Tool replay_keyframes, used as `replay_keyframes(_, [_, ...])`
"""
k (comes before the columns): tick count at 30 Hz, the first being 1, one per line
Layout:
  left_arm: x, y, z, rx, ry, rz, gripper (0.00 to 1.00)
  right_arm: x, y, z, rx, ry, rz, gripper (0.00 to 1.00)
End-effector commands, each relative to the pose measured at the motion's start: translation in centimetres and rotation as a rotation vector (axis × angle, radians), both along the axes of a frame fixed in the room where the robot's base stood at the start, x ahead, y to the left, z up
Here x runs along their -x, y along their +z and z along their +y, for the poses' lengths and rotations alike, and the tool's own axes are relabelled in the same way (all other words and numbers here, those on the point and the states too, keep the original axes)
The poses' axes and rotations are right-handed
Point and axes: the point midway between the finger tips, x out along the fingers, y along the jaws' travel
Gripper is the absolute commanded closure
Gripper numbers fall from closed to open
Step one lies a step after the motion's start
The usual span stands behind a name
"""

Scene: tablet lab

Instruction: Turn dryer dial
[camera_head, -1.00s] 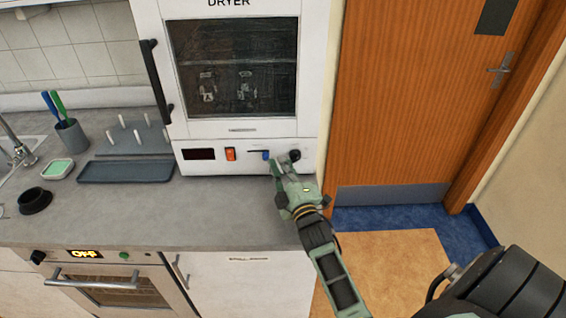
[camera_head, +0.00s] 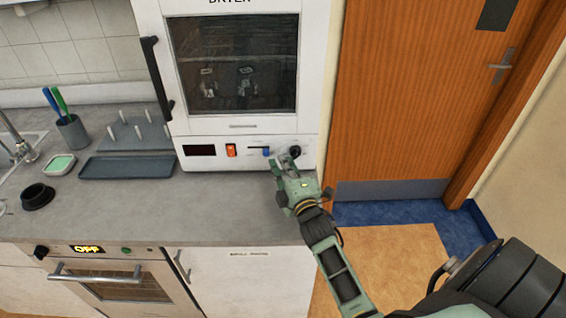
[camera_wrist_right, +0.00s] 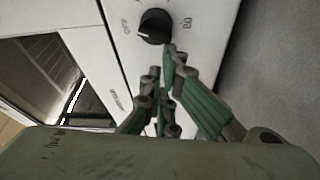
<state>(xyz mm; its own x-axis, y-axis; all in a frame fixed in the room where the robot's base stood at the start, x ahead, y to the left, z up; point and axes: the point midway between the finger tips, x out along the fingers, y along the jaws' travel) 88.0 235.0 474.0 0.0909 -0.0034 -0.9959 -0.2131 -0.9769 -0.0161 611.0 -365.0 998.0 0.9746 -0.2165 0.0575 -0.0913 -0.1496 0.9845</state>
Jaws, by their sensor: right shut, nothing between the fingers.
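The white dryer (camera_head: 240,125) stands on the counter, with a control panel along its bottom edge. Its black dial (camera_head: 295,151) is at the right end of the panel. In the right wrist view the dial (camera_wrist_right: 155,26) shows a white pointer line and printed marks around it. My right gripper (camera_head: 283,161) is just below and left of the dial in the head view. In the right wrist view its fingers (camera_wrist_right: 172,58) are shut and empty, their tips close by the dial's edge. I cannot tell whether they touch it. My left gripper is not in view.
A blue slider (camera_head: 266,151) and an orange switch (camera_head: 231,150) sit left of the dial. A grey tray (camera_head: 127,167), a cup with pens (camera_head: 72,133) and a black ring (camera_head: 37,197) are on the counter (camera_head: 190,212). A wooden door (camera_head: 420,90) is at right.

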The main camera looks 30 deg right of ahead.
Motion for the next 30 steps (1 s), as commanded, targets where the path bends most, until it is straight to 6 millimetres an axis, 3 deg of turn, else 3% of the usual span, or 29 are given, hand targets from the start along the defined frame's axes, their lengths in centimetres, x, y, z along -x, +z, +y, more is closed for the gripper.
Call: replay_keyframes(30, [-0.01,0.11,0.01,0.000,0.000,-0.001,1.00,0.04,-0.53,-0.07,0.063,0.000,0.037,1.00])
